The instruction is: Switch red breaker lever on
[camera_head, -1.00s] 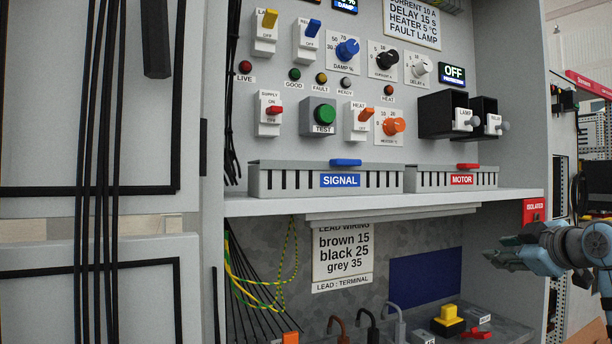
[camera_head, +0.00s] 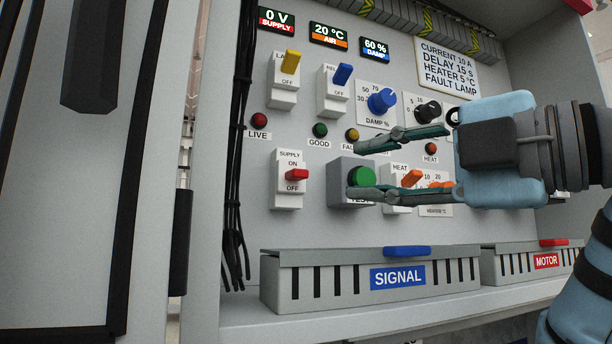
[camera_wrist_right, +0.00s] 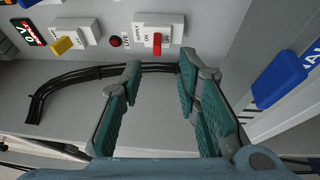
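The red breaker lever (camera_head: 297,174) sticks out of the white SUPPLY breaker (camera_head: 288,197) on the grey panel, between the ON and OFF labels. The supply display (camera_head: 277,19) reads 0 V. My right gripper (camera_head: 356,170) is open and empty, to the right of the lever, with its fingers pointing left across the panel in front of the green test button (camera_head: 362,177). In the right wrist view the red lever (camera_wrist_right: 157,43) shows beyond the gap between the open fingertips (camera_wrist_right: 160,66), apart from them. My left gripper is not in view.
A grey SIGNAL box (camera_head: 330,282) with a blue handle sits on the ledge below the breaker. Yellow (camera_head: 290,61) and blue (camera_head: 342,74) levers are above. Black cables (camera_head: 238,150) hang left of the panel.

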